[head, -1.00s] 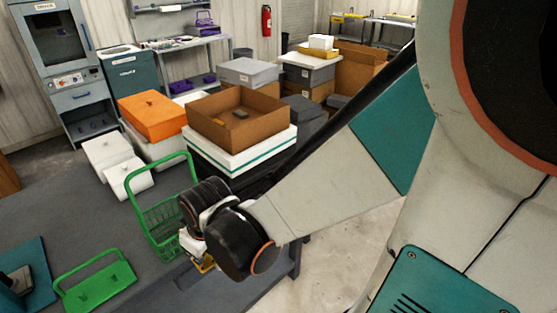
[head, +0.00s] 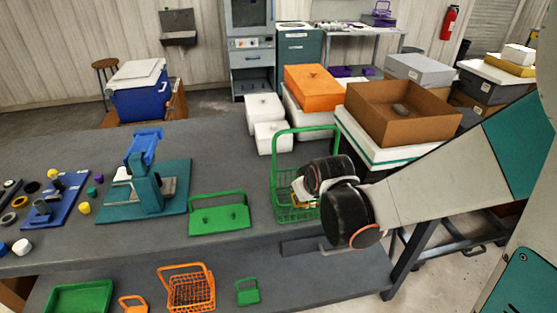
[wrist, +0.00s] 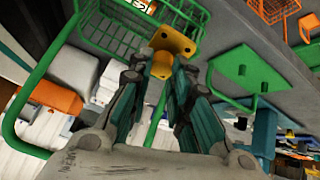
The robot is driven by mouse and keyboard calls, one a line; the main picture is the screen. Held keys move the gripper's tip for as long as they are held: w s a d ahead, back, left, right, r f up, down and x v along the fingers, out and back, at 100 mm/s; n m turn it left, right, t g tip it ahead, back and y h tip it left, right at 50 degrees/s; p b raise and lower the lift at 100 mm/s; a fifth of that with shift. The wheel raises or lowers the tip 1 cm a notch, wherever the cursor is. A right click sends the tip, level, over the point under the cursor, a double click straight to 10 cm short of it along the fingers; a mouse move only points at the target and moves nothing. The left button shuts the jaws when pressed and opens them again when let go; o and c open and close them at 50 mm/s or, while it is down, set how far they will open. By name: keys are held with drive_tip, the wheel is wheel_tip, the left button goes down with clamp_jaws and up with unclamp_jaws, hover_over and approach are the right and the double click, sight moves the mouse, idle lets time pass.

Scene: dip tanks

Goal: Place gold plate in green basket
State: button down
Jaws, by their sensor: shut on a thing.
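The gold plate (wrist: 172,42) is a small yellow piece with rounded ends and holes, pinched between the fingertips of my gripper (wrist: 163,68). In the head view a bit of the plate (head: 300,205) shows below my gripper (head: 299,196). The green basket (head: 281,187) is a wire basket with a tall upright handle, standing near the table's front edge. My gripper is at the basket's right side and covers part of it. In the wrist view the basket's mesh (wrist: 118,38) lies just beyond the plate. I cannot tell whether the plate is over the rim or in front of it.
A green lid-like tray with a handle (head: 219,219) lies left of the basket, beside a teal fixture (head: 150,195). White boxes (head: 264,115), an orange box (head: 314,87) and a brown open box (head: 402,118) stand behind. An orange basket (head: 188,290) is on the lower shelf.

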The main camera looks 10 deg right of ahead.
drive_tip(key=w+b, duration=0.1)
drive_tip(key=w, duration=0.5)
drive_tip(key=w+f+b, duration=0.1)
drive_tip(key=f, duration=0.1)
drive_tip(key=w+f+b, duration=0.1)
drive_tip(key=f, duration=0.2)
drive_tip(key=f+b, duration=0.1)
drive_tip(key=f, duration=0.2)
drive_tip(key=shift+w+a, duration=0.1)
drive_tip(key=shift+w, duration=0.3)
drive_tip(key=shift+w+f+b, duration=0.2)
drive_tip(key=shift+f+b, duration=0.05)
drive_tip(key=shift+f, duration=0.45)
drive_tip(key=shift+w+f+b, duration=0.15)
drive_tip(key=shift+f+b, duration=0.05)
drive_tip(key=shift+f, duration=0.45)
drive_tip(key=shift+w, duration=0.25)
drive_tip(key=g, duration=0.1)
drive_tip(key=w+g+b, duration=0.1)
drive_tip(key=g, duration=0.1)
drive_tip(key=shift+w+r+g, duration=0.1)
drive_tip(key=shift+w+g, duration=0.05)
drive_tip(key=shift+g, duration=0.15)
drive_tip(key=shift+f+b, duration=0.45)
drive_tip(key=shift+f, duration=0.3)
drive_tip(key=c, duration=1.5)
unclamp_jaws()
drive_tip(key=shift+f, duration=0.1)
drive_tip(key=shift+o, duration=0.2)
